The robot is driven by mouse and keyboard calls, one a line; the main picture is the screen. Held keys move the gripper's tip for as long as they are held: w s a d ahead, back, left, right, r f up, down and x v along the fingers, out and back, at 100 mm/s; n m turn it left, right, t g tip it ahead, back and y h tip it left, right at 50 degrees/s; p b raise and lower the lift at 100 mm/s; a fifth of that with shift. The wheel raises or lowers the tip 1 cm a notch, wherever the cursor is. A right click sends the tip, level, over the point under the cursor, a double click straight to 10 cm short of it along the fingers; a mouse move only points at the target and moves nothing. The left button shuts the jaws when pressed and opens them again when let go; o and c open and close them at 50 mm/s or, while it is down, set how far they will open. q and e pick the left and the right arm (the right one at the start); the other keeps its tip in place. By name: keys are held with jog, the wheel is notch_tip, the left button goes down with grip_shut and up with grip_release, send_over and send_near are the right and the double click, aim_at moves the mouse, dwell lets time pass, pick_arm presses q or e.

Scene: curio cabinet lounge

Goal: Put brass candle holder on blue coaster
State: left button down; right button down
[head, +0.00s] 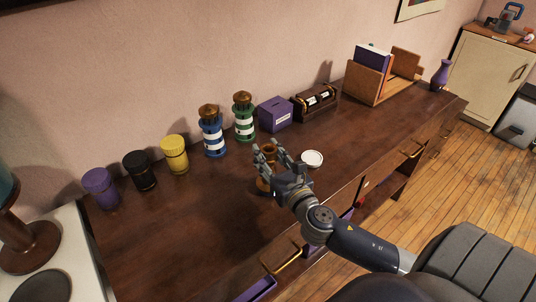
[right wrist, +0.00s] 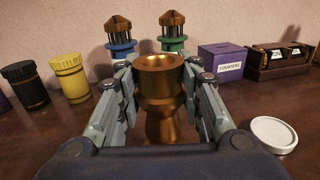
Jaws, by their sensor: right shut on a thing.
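The brass candle holder (head: 264,185) is a turned, golden cup shape, upright between the fingers of my right gripper (head: 272,154). In the right wrist view the holder (right wrist: 160,90) fills the space between both fingers (right wrist: 160,100), which are shut on it. Its foot is hidden by the gripper there, so I cannot tell whether it touches the sideboard top. I see no blue coaster; a white round disc (head: 312,158) lies flat just right of the gripper and also shows in the right wrist view (right wrist: 273,134). My left gripper is out of view.
On the dark sideboard (head: 185,235), purple (head: 101,188), black (head: 141,171) and yellow (head: 174,155) jars, blue (head: 212,135) and green (head: 243,120) lighthouses, a purple box (head: 275,115) and a wooden rack (head: 368,82) line the back. The front left top is clear.

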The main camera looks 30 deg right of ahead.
jog(key=shift+f, duration=0.1)
jog(key=c, duration=1.1)
grip_release()
jog(key=shift+o, duration=0.2)
jog(key=s+a+b, duration=0.1)
jog(key=s+b, duration=0.1)
jog(key=s, duration=1)
jog(key=shift+a, duration=0.3)
